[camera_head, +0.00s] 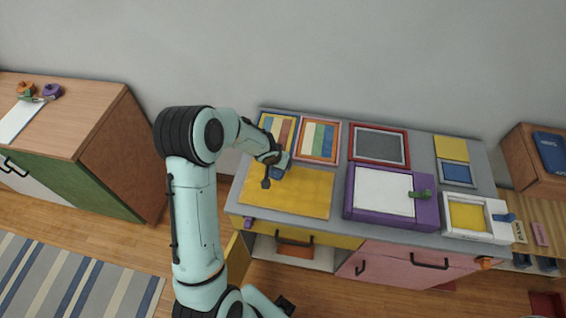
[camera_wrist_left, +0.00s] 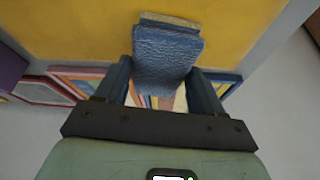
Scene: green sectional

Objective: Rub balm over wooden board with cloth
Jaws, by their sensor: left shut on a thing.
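A flat yellow board (camera_head: 305,192) lies at the front left of the grey bench top. Its yellow surface (camera_wrist_left: 80,25) also fills the top of the left wrist view. My left gripper (camera_head: 270,172) is over the board's back left part. In the left wrist view my left gripper (camera_wrist_left: 160,75) is shut on a folded, textured blue cloth (camera_wrist_left: 168,48). A tan-yellow edge shows at the cloth's far end, near the board surface. I cannot tell whether the cloth touches the board. No balm can be made out. My right gripper is not in view.
Striped panels (camera_head: 318,141) and a red-framed grey panel (camera_head: 379,147) lie behind. Right of the board are a purple-framed white tray (camera_head: 352,195) and a white tray with a yellow inside (camera_head: 495,233). A wooden-topped cabinet (camera_head: 85,115) stands at the left.

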